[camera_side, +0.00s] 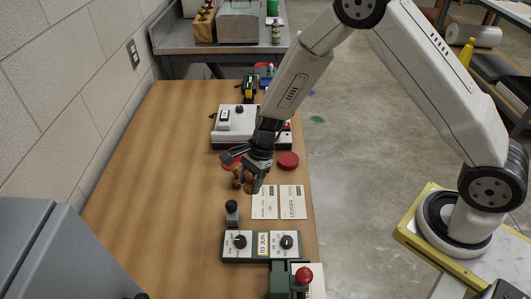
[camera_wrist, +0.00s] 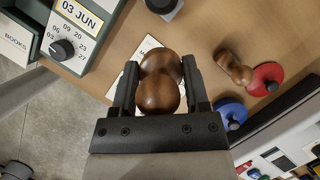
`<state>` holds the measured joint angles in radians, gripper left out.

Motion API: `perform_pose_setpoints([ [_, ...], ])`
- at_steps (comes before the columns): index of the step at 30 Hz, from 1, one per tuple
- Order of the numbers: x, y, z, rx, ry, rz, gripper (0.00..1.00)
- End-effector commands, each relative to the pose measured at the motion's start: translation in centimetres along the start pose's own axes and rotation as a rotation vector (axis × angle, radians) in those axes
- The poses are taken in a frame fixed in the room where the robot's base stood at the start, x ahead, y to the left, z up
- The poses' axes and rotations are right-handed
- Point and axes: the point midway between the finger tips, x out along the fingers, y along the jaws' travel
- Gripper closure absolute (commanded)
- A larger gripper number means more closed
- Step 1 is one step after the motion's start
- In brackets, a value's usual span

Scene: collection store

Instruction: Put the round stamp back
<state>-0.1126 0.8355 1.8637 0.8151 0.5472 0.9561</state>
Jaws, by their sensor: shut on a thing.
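My gripper (camera_side: 258,172) is shut on a brown wooden stamp (camera_wrist: 158,92) with a rounded knob handle, which also shows in the side view (camera_side: 248,184) under the fingers. The wrist view (camera_wrist: 161,75) shows a finger on each side of it. Its base is hidden, so its shape cannot be told. It is over or near a white card (camera_side: 264,203); whether it touches down cannot be told. A second wooden stamp (camera_wrist: 232,68) stands close by, beside a red disc (camera_wrist: 265,78) and a blue disc (camera_wrist: 230,112).
A "LEDGER" card (camera_side: 292,203) lies at the bench's right edge. A green dial box (camera_side: 260,256) and a black-knobbed item (camera_side: 232,213) are nearer. Another red disc (camera_side: 288,160) and a white device (camera_side: 225,139) are farther back. The bench's left side (camera_side: 150,170) is clear.

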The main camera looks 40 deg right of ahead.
Motion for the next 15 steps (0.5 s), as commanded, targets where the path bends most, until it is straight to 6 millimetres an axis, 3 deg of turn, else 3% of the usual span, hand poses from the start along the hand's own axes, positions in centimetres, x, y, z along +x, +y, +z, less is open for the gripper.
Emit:
perform_pose_setpoints([
  [15, 5.0, -4.5, -1.0, 0.001, 0.0, 0.001, 0.79],
])
